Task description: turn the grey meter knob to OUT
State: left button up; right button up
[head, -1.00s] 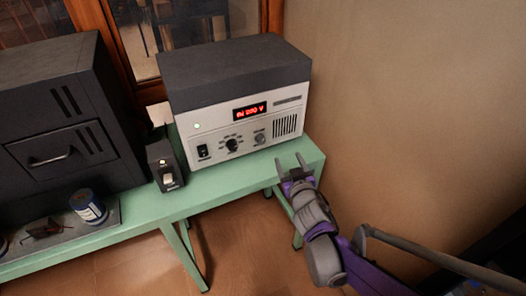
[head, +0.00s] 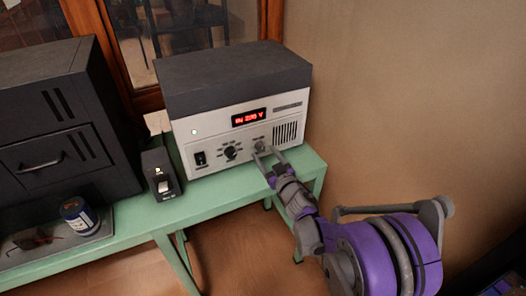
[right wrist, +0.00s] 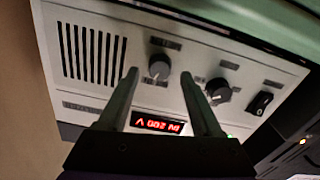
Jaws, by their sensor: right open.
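The grey meter knob (head: 260,145) is on the right part of the white front panel of a boxy instrument (head: 225,135). In the right wrist view the grey knob (right wrist: 158,67) shows between my finger tips, with small labels around it too blurred to read. My right gripper (head: 265,152) is open, with its fingers pointing at the panel, one on either side of the knob. In the right wrist view the open fingers (right wrist: 160,76) show no clear contact with it. My left gripper is not in view.
A black knob (head: 231,153) and a black rocker switch (head: 200,159) sit left of the grey knob. A red display (head: 249,117) is above. The instrument stands on a green table (head: 210,195), beside a small black switch box (head: 160,175). A wall is at the right.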

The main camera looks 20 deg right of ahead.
aim_at(260, 148)
jog(key=shift+w, duration=1.2)
grip_shut()
